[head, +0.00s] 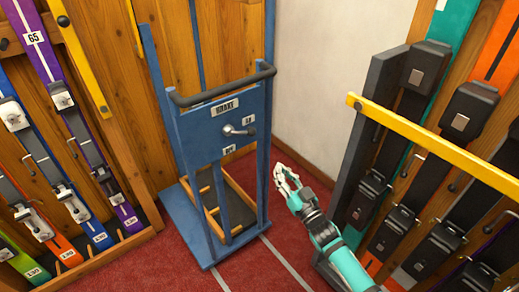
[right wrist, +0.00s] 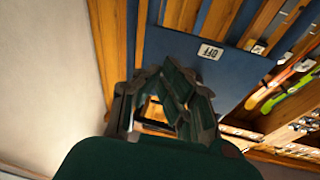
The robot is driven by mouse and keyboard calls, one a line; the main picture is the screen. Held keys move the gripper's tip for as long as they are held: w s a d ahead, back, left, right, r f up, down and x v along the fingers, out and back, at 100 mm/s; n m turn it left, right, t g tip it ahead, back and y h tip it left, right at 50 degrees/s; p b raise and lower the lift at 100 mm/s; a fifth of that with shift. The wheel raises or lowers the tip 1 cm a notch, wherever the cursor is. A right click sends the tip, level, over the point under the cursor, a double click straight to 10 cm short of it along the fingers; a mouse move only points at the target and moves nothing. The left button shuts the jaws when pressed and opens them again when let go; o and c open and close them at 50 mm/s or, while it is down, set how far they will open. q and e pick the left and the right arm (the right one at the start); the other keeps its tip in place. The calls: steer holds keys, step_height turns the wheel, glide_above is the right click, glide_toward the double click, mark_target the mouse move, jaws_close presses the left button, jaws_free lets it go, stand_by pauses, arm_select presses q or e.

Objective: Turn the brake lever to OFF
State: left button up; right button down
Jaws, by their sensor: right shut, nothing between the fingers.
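The brake lever (head: 238,130) is a small silver handle on the front of a blue panel (head: 197,150). It points right, its tip just below a small white label (head: 249,120) whose text I cannot read clearly. Another small white label (head: 229,149) sits below the lever. My right gripper (head: 287,178) is shut and empty, in the air to the right of and below the panel, apart from the lever. In the right wrist view the gripper (right wrist: 165,105) shows beneath the blue panel, with a white OFF label (right wrist: 210,51) beyond it. The lever is not visible there. My left gripper is not in view.
The panel belongs to a blue cart with a dark top handle (head: 222,86). Ski racks with yellow bars (head: 430,145) stand close to my right arm; another rack (head: 60,150) is at left. Red carpet (head: 265,265) lies in front.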

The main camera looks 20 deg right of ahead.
mark_target(243, 132)
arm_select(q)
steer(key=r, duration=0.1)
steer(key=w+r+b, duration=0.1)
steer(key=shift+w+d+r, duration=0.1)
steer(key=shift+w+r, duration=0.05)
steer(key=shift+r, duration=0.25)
arm_select(e)
step_height(243, 132, up, 10)
steer(key=a+n+t+y, duration=0.1)
steer(key=t+y, duration=0.1)
steer(key=y, duration=0.1)
steer(key=shift+s+a+r+n+t+y, duration=0.15)
steer(key=shift+s+r+n+t+y, duration=0.15)
steer(key=shift+s+n+t, duration=0.1)
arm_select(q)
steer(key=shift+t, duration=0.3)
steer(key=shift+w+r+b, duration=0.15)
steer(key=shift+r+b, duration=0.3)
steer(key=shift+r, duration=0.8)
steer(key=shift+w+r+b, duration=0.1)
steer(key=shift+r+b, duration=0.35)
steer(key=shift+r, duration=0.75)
arm_select(e)
steer(key=w+a, duration=0.3)
steer(key=w, duration=0.6)
steer(key=shift+r, duration=0.45)
steer(key=shift+d+m, duration=0.1)
steer(key=shift+m, duration=0.2)
